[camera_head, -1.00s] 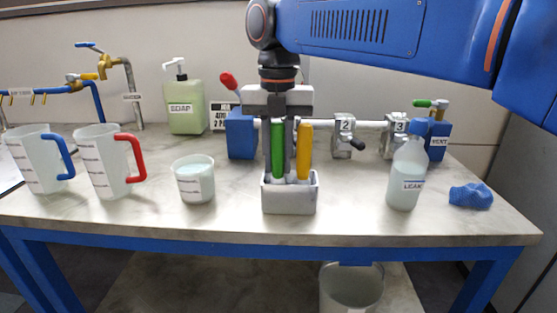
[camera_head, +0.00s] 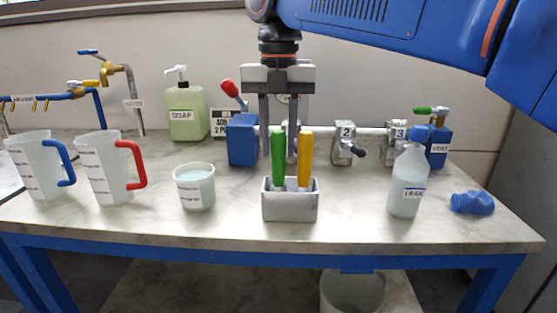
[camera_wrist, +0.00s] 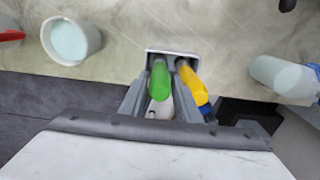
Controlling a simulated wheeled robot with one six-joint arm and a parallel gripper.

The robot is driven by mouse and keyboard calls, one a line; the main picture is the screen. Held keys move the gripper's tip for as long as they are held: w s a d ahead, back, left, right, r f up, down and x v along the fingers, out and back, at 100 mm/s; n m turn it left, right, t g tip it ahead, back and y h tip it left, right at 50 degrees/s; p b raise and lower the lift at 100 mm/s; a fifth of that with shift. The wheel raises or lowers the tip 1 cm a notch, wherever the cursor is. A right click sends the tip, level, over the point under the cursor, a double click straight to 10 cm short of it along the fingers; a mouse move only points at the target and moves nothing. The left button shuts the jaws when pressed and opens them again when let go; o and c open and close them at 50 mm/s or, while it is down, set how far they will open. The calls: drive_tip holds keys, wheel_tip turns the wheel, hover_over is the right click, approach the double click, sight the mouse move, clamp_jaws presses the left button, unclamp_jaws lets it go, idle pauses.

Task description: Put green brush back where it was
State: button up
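The green brush (camera_head: 278,158) stands upright in the left part of a small white holder (camera_head: 290,208) on the table, only its handle showing above the rim. A yellow-handled brush (camera_head: 305,158) stands beside it in the same holder. My gripper (camera_head: 285,140) is open, with its fingers apart on either side near the tops of the handles, holding nothing. In the wrist view the green handle (camera_wrist: 160,80) shows between the fingers, and the yellow handle (camera_wrist: 192,84) lies at the right finger. The bristle ends are hidden in the holder.
A white beaker (camera_head: 194,187) and two jugs, one with a red handle (camera_head: 131,165), stand left of the holder. A wash bottle (camera_head: 408,178) and blue cloth (camera_head: 472,203) are at right. Blue-ended piping with valves (camera_head: 345,142) runs behind. The front table strip is clear.

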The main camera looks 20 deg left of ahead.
wheel_tip(320, 180, up, 7)
drive_tip(key=shift+f, duration=0.15)
idle(0.4)
